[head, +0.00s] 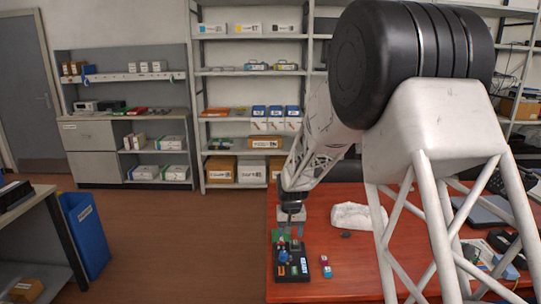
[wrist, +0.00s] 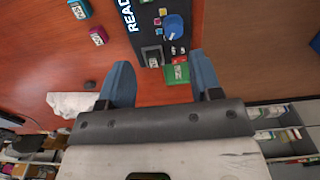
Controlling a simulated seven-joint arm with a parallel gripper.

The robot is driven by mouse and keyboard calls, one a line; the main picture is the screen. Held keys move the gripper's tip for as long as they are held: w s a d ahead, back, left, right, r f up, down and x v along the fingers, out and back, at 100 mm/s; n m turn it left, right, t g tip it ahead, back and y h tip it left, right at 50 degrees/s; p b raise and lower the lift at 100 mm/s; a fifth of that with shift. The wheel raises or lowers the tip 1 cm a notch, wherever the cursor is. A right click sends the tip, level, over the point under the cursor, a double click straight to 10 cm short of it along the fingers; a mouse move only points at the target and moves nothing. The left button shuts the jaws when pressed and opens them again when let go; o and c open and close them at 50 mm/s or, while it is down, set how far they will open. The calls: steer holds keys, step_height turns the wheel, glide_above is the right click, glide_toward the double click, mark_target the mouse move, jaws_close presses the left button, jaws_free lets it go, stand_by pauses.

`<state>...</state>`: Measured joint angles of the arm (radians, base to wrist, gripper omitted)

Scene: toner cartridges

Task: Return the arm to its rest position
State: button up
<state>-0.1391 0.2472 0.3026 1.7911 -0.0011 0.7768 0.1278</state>
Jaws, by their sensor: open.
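My gripper (head: 291,222) hangs over the far left part of the red-brown table, above the back end of a black holder (head: 291,271). In the wrist view my gripper (wrist: 160,60) has its two blue fingers spread wide, with nothing between them. The black holder (wrist: 146,20) bears white lettering, partly cut off, and a blue part (wrist: 174,27) with small coloured pieces. A pink-and-dark cartridge (wrist: 98,35) and a blue-topped one (wrist: 78,9) stand apart from the holder, on the table.
A crumpled white thing (head: 357,216) and a small dark lump (head: 346,235) lie on the table (head: 350,275). A laptop (head: 481,210) is at the right. Shelves (head: 250,73) stand behind, and a blue bin (head: 86,234) is on the floor at left.

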steer(key=s+d+r+t, duration=0.1)
steer(key=s+d+r, duration=0.2)
steer(key=s+r, duration=0.7)
steer(key=s+d+r, duration=0.4)
steer(key=s+r, duration=0.3)
steer(key=s, duration=0.4)
steer(key=s+d+r, duration=0.1)
steer(key=s+d, duration=0.1)
steer(key=s, duration=1.1)
steer(key=s+d+r+t, duration=0.1)
steer(key=s+d+r, duration=0.1)
steer(key=s, duration=1.2)
steer(key=shift+s+d, duration=0.15)
steer(key=shift+s, duration=0.1)
